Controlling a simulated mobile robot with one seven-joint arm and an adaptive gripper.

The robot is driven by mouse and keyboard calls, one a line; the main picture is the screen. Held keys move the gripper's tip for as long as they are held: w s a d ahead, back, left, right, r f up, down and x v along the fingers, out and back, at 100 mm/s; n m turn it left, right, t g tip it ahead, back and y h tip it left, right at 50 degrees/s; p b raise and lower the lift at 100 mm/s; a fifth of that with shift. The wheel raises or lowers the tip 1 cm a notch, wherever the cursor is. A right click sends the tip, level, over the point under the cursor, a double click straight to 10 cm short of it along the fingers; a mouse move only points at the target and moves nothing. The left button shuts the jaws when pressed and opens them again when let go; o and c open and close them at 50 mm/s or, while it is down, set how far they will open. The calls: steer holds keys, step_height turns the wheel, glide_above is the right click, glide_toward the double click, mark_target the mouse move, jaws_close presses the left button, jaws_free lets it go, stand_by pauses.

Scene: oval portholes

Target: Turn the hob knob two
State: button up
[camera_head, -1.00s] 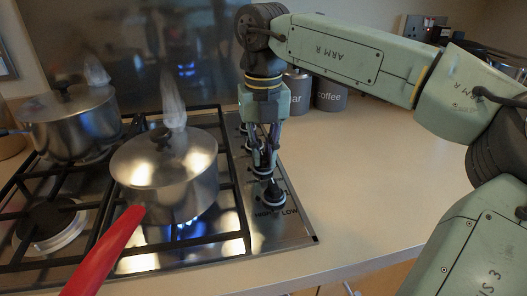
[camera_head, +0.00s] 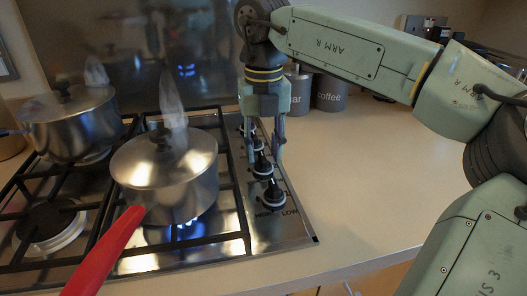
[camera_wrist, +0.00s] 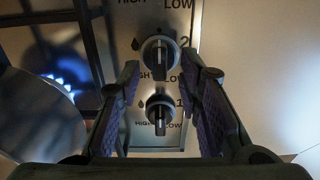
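Hob knob two (camera_wrist: 160,55) is a round dark knob with a pale rim and an upright bar, marked "2" in the wrist view. In the head view it is the second knob (camera_head: 262,167) from the front of the steel panel. My gripper (camera_wrist: 163,75) is open and empty, pointing down over the panel, its fingers left and right of the knob row. The fingertips are close to knob two; I cannot tell whether they touch it. In the head view my gripper (camera_head: 265,155) partly hides the knobs behind.
Knob one (camera_wrist: 160,110) sits just in front of knob two, also between the spread fingers. A lidded pot (camera_head: 165,180) with a red handle (camera_head: 103,252) stands over a lit burner left of the knobs. Another pot (camera_head: 72,125) is behind. The counter (camera_head: 365,190) to the right is clear.

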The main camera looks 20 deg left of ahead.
mark_target(263, 158)
step_height(263, 158, up, 11)
steer(key=shift+f, duration=0.15)
stand_by(0.5)
